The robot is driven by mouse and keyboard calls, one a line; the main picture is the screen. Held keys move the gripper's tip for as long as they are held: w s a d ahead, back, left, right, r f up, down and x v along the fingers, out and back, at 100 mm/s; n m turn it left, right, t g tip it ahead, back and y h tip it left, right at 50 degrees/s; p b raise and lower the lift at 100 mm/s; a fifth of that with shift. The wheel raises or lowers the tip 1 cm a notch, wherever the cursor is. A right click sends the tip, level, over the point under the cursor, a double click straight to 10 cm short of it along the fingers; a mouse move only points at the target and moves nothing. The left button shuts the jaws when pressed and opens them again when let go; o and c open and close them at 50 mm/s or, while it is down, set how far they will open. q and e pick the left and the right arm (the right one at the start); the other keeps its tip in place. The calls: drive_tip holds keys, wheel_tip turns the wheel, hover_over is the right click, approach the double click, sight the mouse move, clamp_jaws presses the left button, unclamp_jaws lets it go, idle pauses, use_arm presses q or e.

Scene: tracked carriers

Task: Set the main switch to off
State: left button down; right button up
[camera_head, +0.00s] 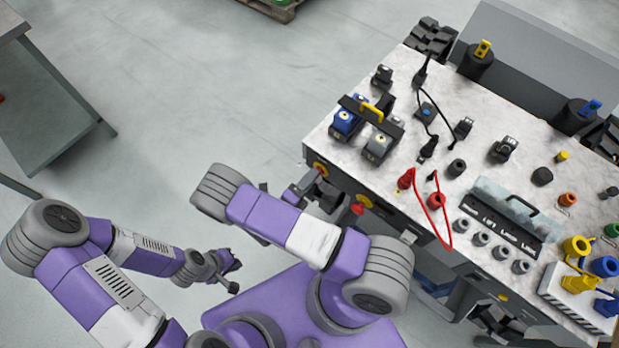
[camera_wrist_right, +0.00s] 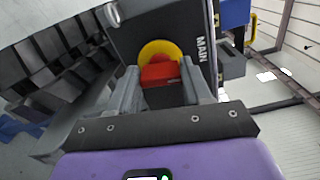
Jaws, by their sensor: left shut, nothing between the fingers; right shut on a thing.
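The main switch (camera_wrist_right: 160,50) is a yellow disc with a red handle (camera_wrist_right: 160,72) on a dark panel, beside the white word MAIN. In the head view a yellow disc (camera_head: 321,167) shows on the cart's front, close to my right gripper (camera_head: 309,187). In the wrist view my right gripper (camera_wrist_right: 160,78) is shut on the red handle, with one grey finger at each side. The handle's lower part is hidden between the fingers, and I cannot read a pointer position. My left gripper (camera_head: 233,268) is shut and empty, low over the floor, away from the cart.
The cart's pale top (camera_head: 455,98) carries plugs, cables, a yellow-handled carrier (camera_head: 372,111) and a clear-lidded box (camera_head: 505,205). Another yellow disc (camera_head: 364,202) with a red part is on the cart's front. A grey table (camera_head: 45,105) stands left; the floor between is clear.

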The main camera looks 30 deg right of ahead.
drive_tip(key=shift+n, duration=0.6)
drive_tip(key=shift+f, duration=0.1)
drive_tip(key=o, duration=1.1)
drive_tip(key=shift+c, duration=0.2)
drive_tip(key=shift+a, duration=0.1)
